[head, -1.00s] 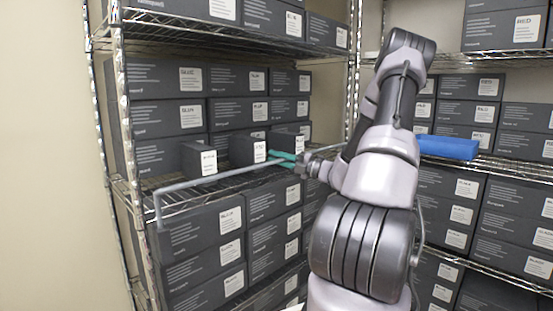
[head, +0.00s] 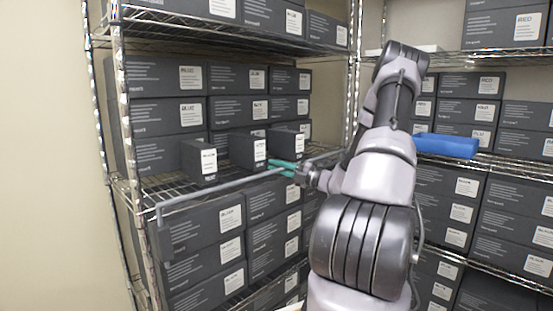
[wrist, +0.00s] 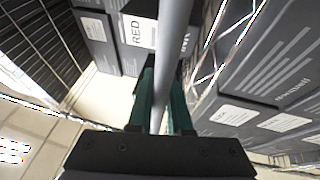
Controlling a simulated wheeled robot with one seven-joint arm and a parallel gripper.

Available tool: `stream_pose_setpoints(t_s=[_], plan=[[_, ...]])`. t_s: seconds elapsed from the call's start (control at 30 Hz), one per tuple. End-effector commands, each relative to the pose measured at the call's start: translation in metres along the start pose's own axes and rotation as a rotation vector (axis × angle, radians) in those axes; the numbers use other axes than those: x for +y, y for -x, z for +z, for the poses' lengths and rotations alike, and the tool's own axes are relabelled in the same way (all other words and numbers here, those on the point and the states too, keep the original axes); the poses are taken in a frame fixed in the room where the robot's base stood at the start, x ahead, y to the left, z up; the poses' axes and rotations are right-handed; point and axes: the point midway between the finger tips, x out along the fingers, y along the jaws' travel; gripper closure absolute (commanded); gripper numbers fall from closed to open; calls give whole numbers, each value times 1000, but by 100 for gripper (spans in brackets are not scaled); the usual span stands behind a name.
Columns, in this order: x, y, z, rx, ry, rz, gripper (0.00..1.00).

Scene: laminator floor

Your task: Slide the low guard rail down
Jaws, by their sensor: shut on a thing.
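The low guard rail (head: 215,190) is a thin grey bar across the front of the middle shelf on the left rack. Its left end bends down near the rack's post. My gripper (head: 274,167) has green fingers and is shut on the rail, right of its middle. In the wrist view the rail (wrist: 173,40) runs between the two green fingers (wrist: 160,95).
Small dark boxes (head: 247,151) stand on the shelf just behind the rail, with stacked boxes (head: 165,78) further back. More boxes (head: 203,238) fill the shelf below. A blue object (head: 447,146) lies on the right rack.

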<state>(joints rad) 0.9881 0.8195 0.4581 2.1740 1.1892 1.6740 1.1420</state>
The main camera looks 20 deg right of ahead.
Motion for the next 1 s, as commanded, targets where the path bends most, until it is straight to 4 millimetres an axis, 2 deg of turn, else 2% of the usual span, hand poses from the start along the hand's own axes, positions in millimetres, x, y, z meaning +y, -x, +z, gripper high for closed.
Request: stream_pose_setpoints(t_s=[0.07,0.27,0.3,0.37,0.4,0.77,0.87,1.0], plan=[[-6,2,1,-3,0,0,100],[-4,2,1,-4,2,0,100],[-4,2,1,-4,2,1,79],[-4,2,1,-3,2,1,56],[-4,2,1,-3,2,1,53],[-5,6,1,-3,1,0,53],[-5,18,1,-4,2,-1,53],[-5,46,1,-7,0,-1,53]])
